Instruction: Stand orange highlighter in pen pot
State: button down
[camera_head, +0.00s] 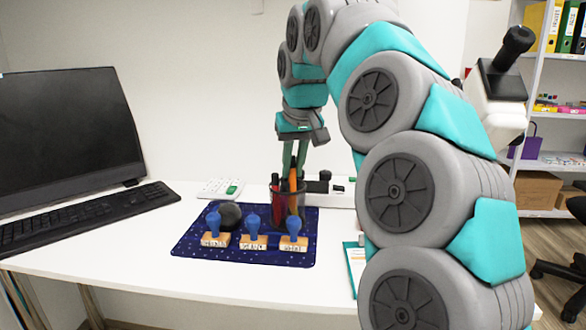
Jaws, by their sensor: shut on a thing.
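My gripper (295,165) points down over the pen pot (289,205), with its fingertips close above the rim. It is shut on the orange highlighter (293,180), which is upright below the fingertips. The highlighter's lower part overlaps the dark pot, and its lower end is hard to make out. A red pen (275,183) stands at the pot's left side, and something dark stands behind the highlighter. The pot stands at the back right of a dark blue mat (190,247).
Several blue-handled stamps (252,226) line the mat's front, with a black ball (230,215) behind. A calculator (219,188), keyboard (90,217) and monitor (65,130) are to the left. A white box with black parts (340,197) is right of the pot.

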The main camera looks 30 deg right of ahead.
jog(key=c, duration=1.1)
grip_release()
jog(key=shift+f, duration=0.75)
jog(key=shift+c, duration=0.2)
jog(key=shift+o, duration=0.2)
jog(key=shift+f, duration=0.15)
jog(key=shift+s, duration=0.1)
jog(key=d+p+v, duration=0.1)
jog(key=p+v, duration=0.3)
jog(key=v, duration=0.8)
jog(key=shift+a+r, duration=0.35)
jog(key=shift+r, duration=0.15)
